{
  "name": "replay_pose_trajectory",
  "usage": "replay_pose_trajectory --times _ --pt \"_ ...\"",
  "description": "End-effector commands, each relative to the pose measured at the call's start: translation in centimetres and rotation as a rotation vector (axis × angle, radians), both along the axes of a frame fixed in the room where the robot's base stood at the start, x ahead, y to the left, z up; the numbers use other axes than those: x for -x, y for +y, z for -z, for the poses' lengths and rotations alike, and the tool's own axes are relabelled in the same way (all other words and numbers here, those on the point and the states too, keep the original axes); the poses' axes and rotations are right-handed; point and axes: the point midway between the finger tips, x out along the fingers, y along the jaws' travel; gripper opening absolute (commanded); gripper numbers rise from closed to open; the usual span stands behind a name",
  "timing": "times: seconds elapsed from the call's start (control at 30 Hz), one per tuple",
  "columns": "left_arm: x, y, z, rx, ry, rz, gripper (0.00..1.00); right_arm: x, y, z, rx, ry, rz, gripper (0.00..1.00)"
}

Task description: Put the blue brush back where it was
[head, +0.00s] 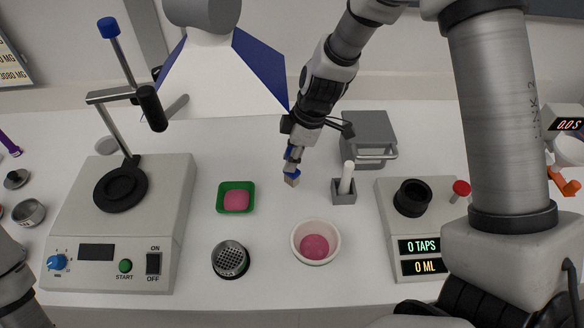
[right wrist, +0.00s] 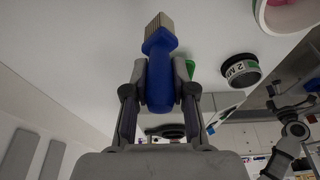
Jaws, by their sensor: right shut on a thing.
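My right gripper (head: 293,150) is shut on the blue brush (head: 292,167). The brush points bristles down over the white table, right of the green tray and left of the grey block holder. I cannot tell whether the bristles touch the table. In the right wrist view the blue handle (right wrist: 159,75) sits between both fingers of the gripper (right wrist: 160,80), with the pale bristles sticking out beyond them.
A green tray (head: 222,206) and a white bowl (head: 298,230) hold pink powder. A sieve (head: 230,260), a grey holder (head: 344,197) with a white upright piece, and a grey box (head: 368,128) stand nearby. Machines flank left (head: 165,200) and right (head: 380,215). A white funnel-like shape (head: 215,75) hangs behind.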

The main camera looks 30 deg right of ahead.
Motion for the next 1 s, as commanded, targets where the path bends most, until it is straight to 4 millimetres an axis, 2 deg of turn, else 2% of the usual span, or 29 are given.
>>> replay_pose_trajectory --times 0.23,0.47,0.73,0.77,0.8,1.0 --pt "0.0 0.0 4.0 0.000 0.000 0.000 1.00 0.6 0.4 4.9 0.000 0.002 -0.011 0.00" --pt "0.0 0.0 3.6 0.000 -0.001 0.000 1.00 0.6 0.4 4.6 0.001 0.001 -0.014 0.00" --pt "0.0 0.0 4.5 0.000 0.000 0.000 1.00 0.6 0.4 5.2 0.000 0.001 -0.013 0.00" --pt "0.0 0.0 4.3 0.000 0.000 0.000 1.00 0.6 0.4 5.1 0.000 0.001 -0.013 0.36" --pt "0.0 0.0 4.3 0.000 0.000 0.000 1.00 0.6 0.4 5.0 0.000 0.001 -0.013 0.50" --pt "0.0 0.0 4.3 0.000 -0.001 0.000 1.00 0.6 0.4 5.0 0.000 0.001 -0.013 0.50"
